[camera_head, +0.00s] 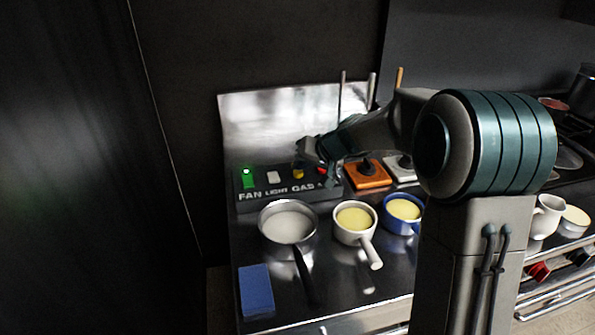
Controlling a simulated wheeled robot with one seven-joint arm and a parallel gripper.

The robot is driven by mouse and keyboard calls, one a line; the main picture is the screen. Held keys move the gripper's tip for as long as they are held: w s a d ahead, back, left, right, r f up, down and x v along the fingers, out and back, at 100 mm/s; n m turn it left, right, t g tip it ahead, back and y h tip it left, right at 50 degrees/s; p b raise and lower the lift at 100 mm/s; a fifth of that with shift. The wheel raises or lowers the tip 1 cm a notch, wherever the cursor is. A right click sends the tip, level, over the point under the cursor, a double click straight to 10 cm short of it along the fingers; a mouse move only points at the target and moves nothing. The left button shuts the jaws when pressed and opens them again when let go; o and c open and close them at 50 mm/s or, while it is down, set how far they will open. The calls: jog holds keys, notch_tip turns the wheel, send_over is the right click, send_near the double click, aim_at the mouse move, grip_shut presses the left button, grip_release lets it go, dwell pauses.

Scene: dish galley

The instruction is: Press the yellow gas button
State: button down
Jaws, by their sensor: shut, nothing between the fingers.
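The yellow gas button (298,173) is on the dark button panel (262,205), above the word GAS. To its left on the panel are a green lit button (248,178) over FAN and a white button (273,177) over LIGHT. My arm comes in from the right. Whether the gripper touches the panel cannot be told.
A grey pan (288,228), a white pan (349,237) and a blue pan (393,228) stand in front of the panel. A blue block (256,291) lies front left. An orange base (366,178) and a white one (395,171) stand right of the panel. A dark wall is at left.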

aim_at(302, 175)
jog(key=shift+r, duration=0.5)
jog(key=shift+r+p, duration=1.55)
jog(key=shift+r, duration=0.95)
jog(key=s+d+g+h, duration=0.1)
jog(key=s+d, duration=0.4)
jog(key=s, duration=0.6)
jog(key=s+d+f+m+h, duration=0.1)
jog(key=s+d+h, duration=0.2)
jog(key=s+d, duration=0.3)
jog(key=s+d+g+h, duration=0.1)
jog(key=s+d+h, duration=0.2)
jog(key=s, duration=1.3)
jog(key=d, duration=0.3)
jog(key=shift+s+f+g, duration=0.3)
jog(key=shift+f, duration=0.1)
